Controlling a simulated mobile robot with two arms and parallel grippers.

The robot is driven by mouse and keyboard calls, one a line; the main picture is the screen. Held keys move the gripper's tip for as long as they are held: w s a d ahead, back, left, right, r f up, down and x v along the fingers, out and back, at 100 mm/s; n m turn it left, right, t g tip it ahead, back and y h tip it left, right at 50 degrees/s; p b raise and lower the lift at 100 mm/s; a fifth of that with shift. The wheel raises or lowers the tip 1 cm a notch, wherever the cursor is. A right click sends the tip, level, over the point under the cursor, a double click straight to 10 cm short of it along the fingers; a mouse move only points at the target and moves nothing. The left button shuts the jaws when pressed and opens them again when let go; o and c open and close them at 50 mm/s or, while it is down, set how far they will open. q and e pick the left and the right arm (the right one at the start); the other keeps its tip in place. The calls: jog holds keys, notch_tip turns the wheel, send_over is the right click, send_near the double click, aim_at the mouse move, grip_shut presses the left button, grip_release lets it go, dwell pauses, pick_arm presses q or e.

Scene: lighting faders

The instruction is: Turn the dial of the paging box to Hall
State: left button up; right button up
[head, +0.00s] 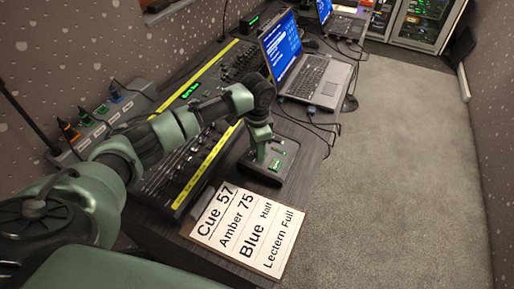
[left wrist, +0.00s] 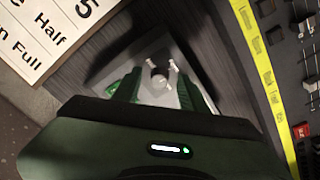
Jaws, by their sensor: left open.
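The paging box (head: 285,153) is a small dark box with a grey top and green parts, on the desk beside the fader console. My left gripper (head: 262,158) points down over the box. In the left wrist view its open fingers (left wrist: 159,72) stand on either side of the dial; I cannot tell whether they touch it. The dial's markings are not readable, and in the head view the gripper hides the dial. My right gripper is not in view.
A cue card (head: 250,232) reading "Cue 57, Amber 75, Blue Half, Lectern Full" lies at the desk's near end. The long fader console (head: 180,165) with yellow strips is left of the box. An open laptop (head: 310,78) with cables stands behind. Carpet on the right is clear.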

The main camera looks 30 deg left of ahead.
pick_arm(q)
grip_shut()
jog(key=shift+d+r+n+p, duration=0.15)
jog(key=shift+n+p, duration=0.25)
jog(key=shift+p, duration=0.4)
jog(key=n+p, duration=0.4)
jog(key=p, duration=0.2)
jog(key=n+p, duration=0.5)
jog(key=p, duration=0.1)
jog(key=shift+s+d+t+y, duration=0.15)
jog(key=shift+t+y, duration=0.15)
jog(key=shift+t, duration=0.1)
jog(key=n+p, duration=0.3)
jog(key=n, duration=0.1)
jog(key=shift+n, duration=0.3)
jog(key=shift+n+y+p, duration=0.4)
jog(key=shift+n+p, duration=0.3)
jog(key=shift+n, duration=1.2)
grip_release()
